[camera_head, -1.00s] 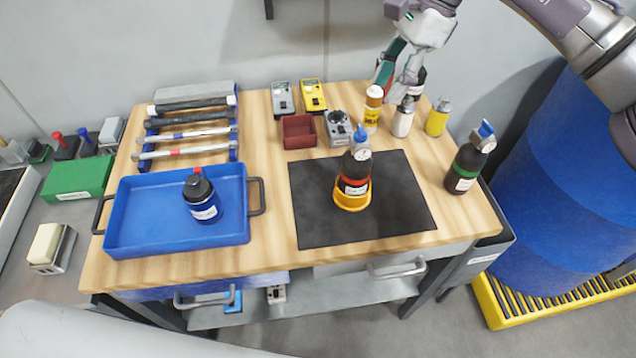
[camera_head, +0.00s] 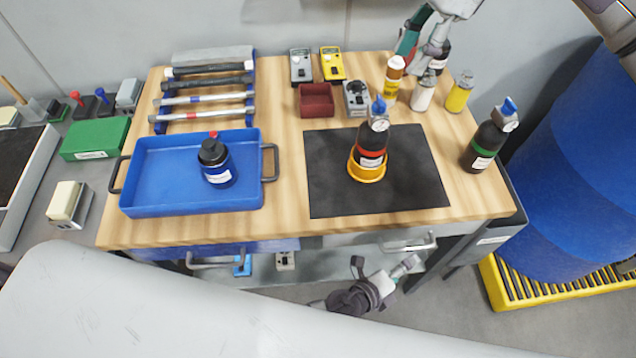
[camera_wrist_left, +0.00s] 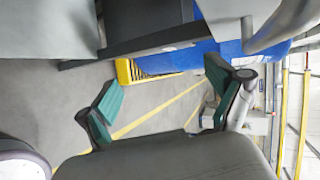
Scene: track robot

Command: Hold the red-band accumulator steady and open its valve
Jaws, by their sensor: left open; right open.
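The red-band accumulator (camera_head: 373,141) is a black bottle with a red band, a gauge and a blue valve (camera_head: 379,106) on top. It stands upright in a yellow-orange ring holder (camera_head: 367,173) on a black mat (camera_head: 328,190). My right gripper (camera_head: 420,48) is open at the back of the bench, behind the small bottles and apart from the accumulator. My left gripper (camera_head: 385,270) is low in front of the bench edge, partly hidden by my arm. The left wrist view shows its green-padded fingers (camera_wrist_left: 163,100) open and empty.
A green-band bottle (camera_head: 484,147) stands right of the mat. A blue tray (camera_head: 150,185) with a dark blue bottle (camera_head: 215,160) lies left. Small bottles (camera_head: 422,92), a red bin (camera_head: 316,100) and meters line the back. A blue drum (camera_head: 570,170) stands right of the bench.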

